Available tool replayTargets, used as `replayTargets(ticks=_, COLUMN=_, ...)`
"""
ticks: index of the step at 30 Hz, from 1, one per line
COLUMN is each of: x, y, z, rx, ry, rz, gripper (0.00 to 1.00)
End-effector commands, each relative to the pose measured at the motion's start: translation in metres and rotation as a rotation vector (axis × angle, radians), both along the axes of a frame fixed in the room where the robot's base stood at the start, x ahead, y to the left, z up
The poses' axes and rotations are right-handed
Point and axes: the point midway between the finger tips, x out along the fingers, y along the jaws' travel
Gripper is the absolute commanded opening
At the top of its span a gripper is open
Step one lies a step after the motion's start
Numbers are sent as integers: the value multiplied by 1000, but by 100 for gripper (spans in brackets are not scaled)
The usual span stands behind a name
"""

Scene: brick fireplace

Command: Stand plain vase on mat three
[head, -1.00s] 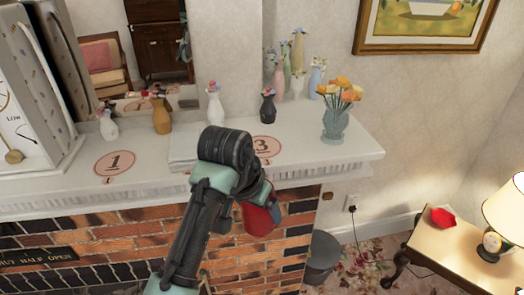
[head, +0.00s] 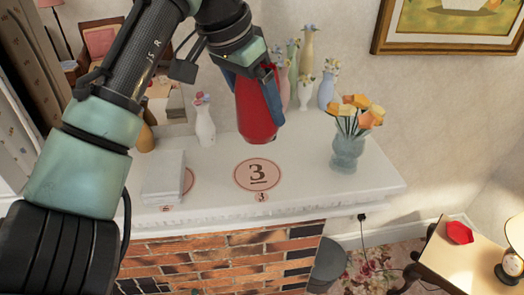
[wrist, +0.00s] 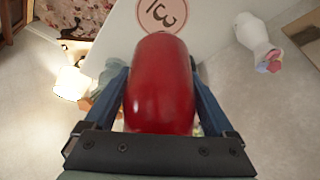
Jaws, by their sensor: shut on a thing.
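The plain vase is glossy red (head: 257,110) and hangs upright from my gripper (head: 254,84). My gripper's blue fingers are shut on its two sides; the wrist view shows the vase (wrist: 160,85) between the fingers. Mat three (head: 258,174) is a round pink mat marked 3, lying flat and bare on the white mantel. The vase's bottom is above and slightly behind the mat in the head view, apart from it. In the wrist view the mat (wrist: 162,12) shows partly, past the vase.
A teal vase with orange flowers (head: 347,152) stands right of the mat. A white vase (head: 204,124) stands behind left. A white stack or block (head: 163,177) lies left, partly covering another mat. Several tall vases (head: 307,55) stand behind. The mantel's front edge (head: 270,220) is close.

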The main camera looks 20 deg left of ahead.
Motion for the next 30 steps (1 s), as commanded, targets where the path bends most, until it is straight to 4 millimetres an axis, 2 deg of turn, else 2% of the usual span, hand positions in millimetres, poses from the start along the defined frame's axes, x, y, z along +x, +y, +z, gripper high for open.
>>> replayTargets(ticks=6, x=-1, y=0, z=-38, rx=-2, ry=2, rz=0, gripper=6)
replayTargets(ticks=14, x=-1, y=0, z=-61, rx=-2, ry=1, rz=0, gripper=6)
replayTargets(ticks=19, x=-1, y=0, z=-84, rx=-2, ry=1, rz=1, gripper=6)
replayTargets(ticks=30, x=0, y=-1, z=-92, rx=-2, ry=-1, rz=0, gripper=6)
